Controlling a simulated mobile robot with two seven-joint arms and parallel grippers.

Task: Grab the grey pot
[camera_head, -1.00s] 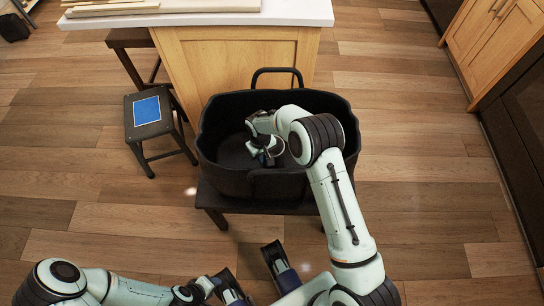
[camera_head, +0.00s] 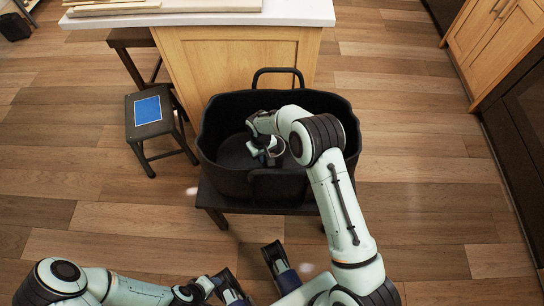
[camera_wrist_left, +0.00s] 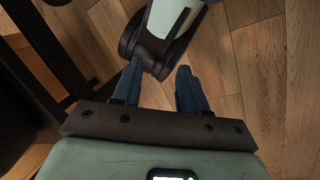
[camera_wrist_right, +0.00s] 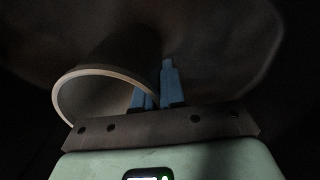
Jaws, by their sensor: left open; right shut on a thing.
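The grey pot (camera_head: 278,151) is a small round vessel inside the large black basket (camera_head: 228,175). It is partly hidden by my right arm. In the right wrist view the pot (camera_wrist_right: 118,66) shows its pale round rim at the left of the fingers. My right gripper (camera_head: 268,153) reaches down into the basket and is shut on the pot's wall. The fingers show at the rim in the right wrist view. My left gripper (camera_wrist_left: 158,75) is open and empty, low in front of the basket, with floor and one of my own arm links showing beyond its fingers.
The basket stands on a low dark table (camera_head: 218,200). A dark stool (camera_head: 150,128) with a blue top patch is at its left. A wooden counter (camera_head: 235,60) with a white top is behind. Cabinets (camera_head: 495,45) stand at right.

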